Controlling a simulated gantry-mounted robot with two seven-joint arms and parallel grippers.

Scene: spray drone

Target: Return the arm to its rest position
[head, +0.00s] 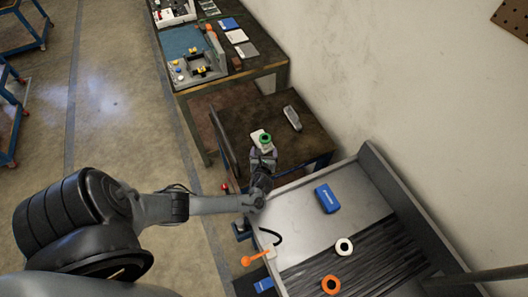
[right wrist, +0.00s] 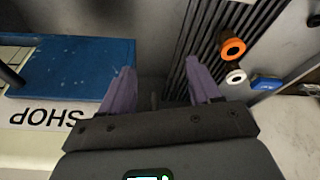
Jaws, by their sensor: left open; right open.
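My left arm comes in from the left in the head view. Its gripper (head: 263,152) is open at the front of the small dark table, beside a white piece with a green ring (head: 265,138). I cannot tell whether the fingers touch that piece. My right gripper (right wrist: 160,68) shows only in the right wrist view. Its two purple fingers stand apart with nothing between them.
The grey tray (head: 300,200) holds a blue box (head: 327,198), a white ring (head: 344,246) and an orange ring (head: 331,285). An orange tool (head: 255,258) lies at its left edge. A grey device (head: 292,118) lies on the dark table (head: 245,113). Open floor lies left.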

